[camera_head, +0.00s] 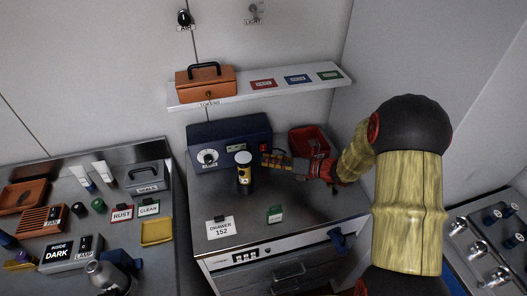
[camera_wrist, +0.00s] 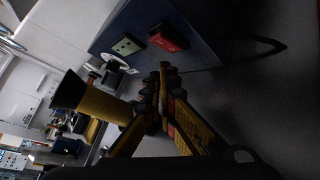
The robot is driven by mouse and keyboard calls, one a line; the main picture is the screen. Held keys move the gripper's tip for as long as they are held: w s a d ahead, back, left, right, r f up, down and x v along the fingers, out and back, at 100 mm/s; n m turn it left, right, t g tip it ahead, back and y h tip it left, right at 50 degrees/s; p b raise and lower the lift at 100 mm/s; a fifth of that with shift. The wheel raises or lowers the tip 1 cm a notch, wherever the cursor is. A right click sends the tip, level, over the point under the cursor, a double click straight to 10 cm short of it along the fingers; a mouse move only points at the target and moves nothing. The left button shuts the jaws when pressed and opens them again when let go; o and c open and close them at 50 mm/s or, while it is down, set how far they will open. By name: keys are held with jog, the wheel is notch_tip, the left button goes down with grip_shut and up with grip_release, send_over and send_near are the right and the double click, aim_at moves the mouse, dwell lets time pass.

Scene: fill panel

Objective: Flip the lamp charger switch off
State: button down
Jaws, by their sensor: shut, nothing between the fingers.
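A dark blue box (camera_head: 229,133) stands at the back of the middle counter, with a dial (camera_head: 208,157) and a green panel (camera_head: 236,148) on its front. A red switch (camera_head: 263,148) sits at its right end and also shows in the wrist view (camera_wrist: 167,38); whether it is on or off cannot be told. My gripper (camera_head: 266,159) is shut and empty, its fingertips (camera_wrist: 165,68) just in front of and below the red switch. A yellow and black lamp-like cylinder (camera_head: 244,175) stands upright left of my gripper and shows tilted in the wrist view (camera_wrist: 100,101).
A red bin (camera_head: 309,142) is behind my wrist. A shelf (camera_head: 215,99) with an orange toolbox (camera_head: 205,81) hangs above. A "DRAWER 152" card (camera_head: 220,229) and a green card (camera_head: 275,214) stand at the counter's front. A small box labelled LAMP (camera_head: 85,250) is on the left bench.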

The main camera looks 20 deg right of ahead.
jog(key=shift+s+r+p, duration=0.2)
jog(key=shift+s+p, duration=0.15)
jog(key=shift+s, duration=0.45)
jog(key=shift+s+r+p, duration=0.2)
jog(key=shift+s+p, duration=0.2)
jog(key=shift+s, duration=0.35)
jog(key=shift+s+r+p, duration=0.2)
jog(key=shift+s+p, duration=0.15)
jog(key=shift+s, duration=0.45)
jog(key=shift+f, duration=0.1)
